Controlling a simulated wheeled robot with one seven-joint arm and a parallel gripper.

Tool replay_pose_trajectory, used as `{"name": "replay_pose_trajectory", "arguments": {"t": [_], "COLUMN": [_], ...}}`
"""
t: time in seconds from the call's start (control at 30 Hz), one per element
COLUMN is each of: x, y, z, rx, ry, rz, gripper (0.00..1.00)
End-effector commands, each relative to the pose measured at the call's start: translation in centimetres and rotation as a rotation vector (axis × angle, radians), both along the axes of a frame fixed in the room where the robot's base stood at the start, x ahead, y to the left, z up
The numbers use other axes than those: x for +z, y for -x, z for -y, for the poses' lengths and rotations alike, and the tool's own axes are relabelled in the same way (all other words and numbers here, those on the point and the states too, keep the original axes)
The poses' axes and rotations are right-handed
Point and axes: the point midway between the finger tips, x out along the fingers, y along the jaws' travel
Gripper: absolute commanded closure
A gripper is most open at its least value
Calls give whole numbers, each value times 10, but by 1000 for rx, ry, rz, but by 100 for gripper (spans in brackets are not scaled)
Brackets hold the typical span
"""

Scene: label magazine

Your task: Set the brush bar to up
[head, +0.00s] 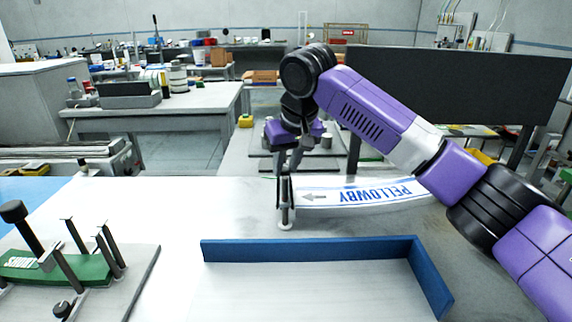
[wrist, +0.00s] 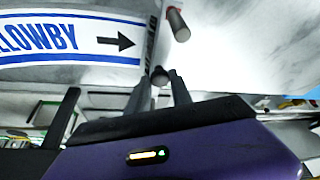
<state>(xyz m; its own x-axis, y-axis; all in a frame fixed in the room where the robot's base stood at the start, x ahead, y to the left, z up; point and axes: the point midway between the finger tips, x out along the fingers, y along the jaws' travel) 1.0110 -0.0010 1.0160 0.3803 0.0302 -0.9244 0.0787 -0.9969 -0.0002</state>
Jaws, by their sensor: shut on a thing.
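The brush bar (head: 284,190) is a narrow dark bar between grey posts, across the left end of a white and blue label strip (head: 350,195) that reads PELLOWBY. In the wrist view the bar (wrist: 151,38) crosses just beyond the strip's printed arrow (wrist: 115,41). My gripper (head: 287,168) reaches down over the far end of the bar. In the wrist view its fingers (wrist: 160,84) are shut about a dark round-ended piece at the bar's near end. The fingers partly hide that piece. The bar looks low, close over the strip; its exact tilt is hard to tell.
A blue-walled tray (head: 310,248) stands in front. At the left, a plate carries a green label (head: 60,268) and several dark posts (head: 75,235). A grey post (wrist: 178,25) stands beside the bar. White table surface (head: 190,205) is clear left of the bar.

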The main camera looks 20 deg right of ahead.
Motion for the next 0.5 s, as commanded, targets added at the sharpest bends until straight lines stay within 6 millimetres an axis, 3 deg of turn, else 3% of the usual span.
{"name": "replay_pose_trajectory", "arguments": {"t": [0.23,0.5], "x": [29,34], "y": [0,0], "z": [-2,0], "rx": [3,0], "ry": [-2,0], "rz": [1,3], "gripper": [100,100]}}
